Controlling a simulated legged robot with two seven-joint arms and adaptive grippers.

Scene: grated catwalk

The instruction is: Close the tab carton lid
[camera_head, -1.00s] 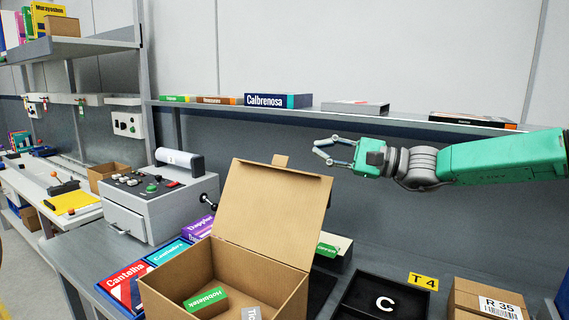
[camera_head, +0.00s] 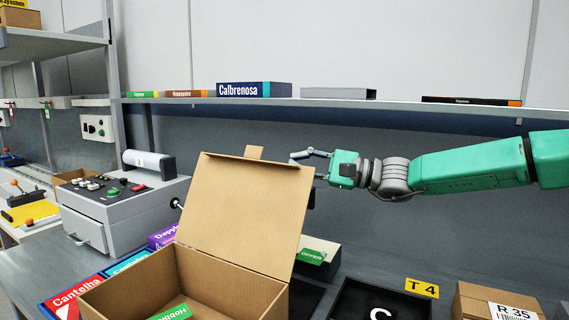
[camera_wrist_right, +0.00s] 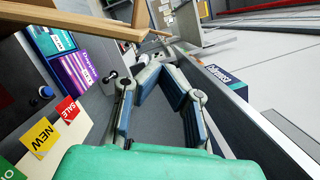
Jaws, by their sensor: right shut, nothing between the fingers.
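The brown tab carton (camera_head: 215,275) stands on the bench with its lid (camera_head: 245,205) standing up, tilted slightly back, its tab (camera_head: 254,152) on the top edge. A green-labelled item (camera_head: 172,312) lies inside. My right gripper (camera_head: 297,160) is shut and empty just behind the lid's upper right corner, which hides part of its fingers. In the right wrist view the fingers (camera_wrist_right: 163,65) point away, and the lid's edge (camera_wrist_right: 85,25) crosses the upper left. I cannot tell whether they touch. My left gripper is not in view.
A grey control box (camera_head: 120,205) stands left of the carton. Books (camera_head: 75,295) lie beside it. A black tray (camera_head: 375,300) and a closed carton (camera_head: 490,302) are to the right. A shelf (camera_head: 400,103) with boxes runs behind my right arm.

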